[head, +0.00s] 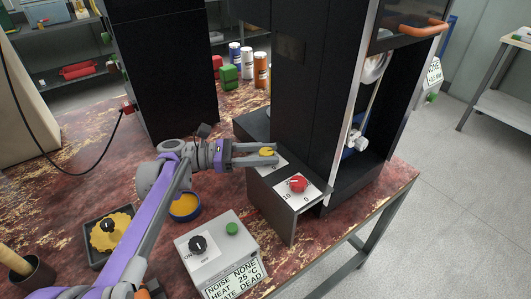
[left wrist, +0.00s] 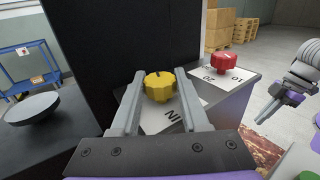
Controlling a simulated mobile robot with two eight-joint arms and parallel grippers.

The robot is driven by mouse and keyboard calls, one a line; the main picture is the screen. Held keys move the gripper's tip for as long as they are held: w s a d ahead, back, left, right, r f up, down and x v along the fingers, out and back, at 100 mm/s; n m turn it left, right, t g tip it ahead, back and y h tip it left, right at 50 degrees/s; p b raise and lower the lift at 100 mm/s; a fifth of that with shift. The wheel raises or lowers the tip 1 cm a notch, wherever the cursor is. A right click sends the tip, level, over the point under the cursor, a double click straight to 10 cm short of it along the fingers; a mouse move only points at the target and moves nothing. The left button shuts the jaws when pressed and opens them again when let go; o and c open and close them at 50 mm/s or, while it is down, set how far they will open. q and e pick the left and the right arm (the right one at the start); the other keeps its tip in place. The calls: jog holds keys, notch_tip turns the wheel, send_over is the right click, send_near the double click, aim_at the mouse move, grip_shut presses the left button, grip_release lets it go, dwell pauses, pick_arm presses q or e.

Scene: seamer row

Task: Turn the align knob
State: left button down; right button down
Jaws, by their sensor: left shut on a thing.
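A yellow knob (head: 268,152) sits on a white label plate on top of the dark box (head: 290,222) at the foot of the black machine. In the left wrist view the yellow knob (left wrist: 159,87) stands between the two fingers of my left gripper (left wrist: 157,92). In the head view my left gripper (head: 272,153) reaches in from the left and is shut on this knob. The plate's lettering is partly hidden, so I cannot read the knob's name. A red knob (head: 298,184) sits on the same box, nearer the front, beside printed numbers.
A grey control box (head: 217,256) with a black knob, a green button and a display stands in front. A blue-rimmed dish (head: 185,207) and a tray (head: 89,246) with a yellow part lie left. Cans (head: 247,63) stand behind. The table's right edge is near.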

pick_arm(q)
jog(key=shift+t, duration=0.3)
jog(key=n+t+p, duration=0.1)
jog(key=t, duration=0.1)
jog(key=n+t+p, duration=0.1)
jog(key=shift+s+r+n+t+y, duration=0.1)
jog(key=shift+s+n+t+y, duration=0.05)
jog(key=shift+n+t+y, duration=0.25)
jog(key=shift+n+t+y+p, duration=0.75)
jog(key=shift+n+t+y, duration=0.55)
jog(key=shift+t, duration=0.8)
jog(key=shift+n+t, duration=0.3)
jog(key=shift+n, duration=0.1)
jog(key=shift+c, duration=2.1)
grip_release()
jog(key=p+v, duration=0.1)
jog(key=v, duration=0.9)
jog(key=shift+a+p, duration=0.3)
jog(key=shift+a, duration=0.05)
